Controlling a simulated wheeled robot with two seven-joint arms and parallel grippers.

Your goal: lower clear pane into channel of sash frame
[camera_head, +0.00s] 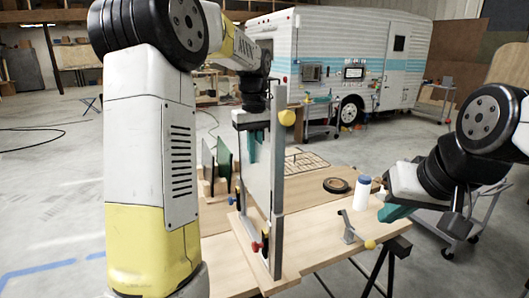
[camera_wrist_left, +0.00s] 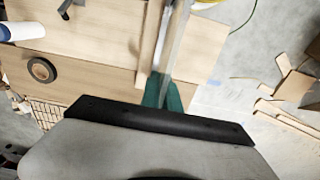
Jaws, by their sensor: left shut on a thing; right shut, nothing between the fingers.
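The sash frame (camera_head: 278,190) stands upright on the wooden workbench, with a tall grey post facing me. The clear pane (camera_head: 259,185) is upright just left of this post, pale and hard to make out. My left gripper (camera_head: 252,146) is shut on the pane near its top. In the left wrist view the teal fingers (camera_wrist_left: 163,92) close on a thin edge running away from them. Whether the pane's lower edge sits in the channel cannot be told. My right gripper (camera_head: 394,212) is shut and empty, at the right of the bench, apart from the frame.
On the bench (camera_head: 312,236) are a black tape roll (camera_head: 336,185), a white bottle (camera_head: 362,193) and a grey bracket (camera_head: 349,228) with a yellow knob. Dark green panels (camera_head: 224,156) stand in a rack behind. A grey cart (camera_head: 468,212) is at right.

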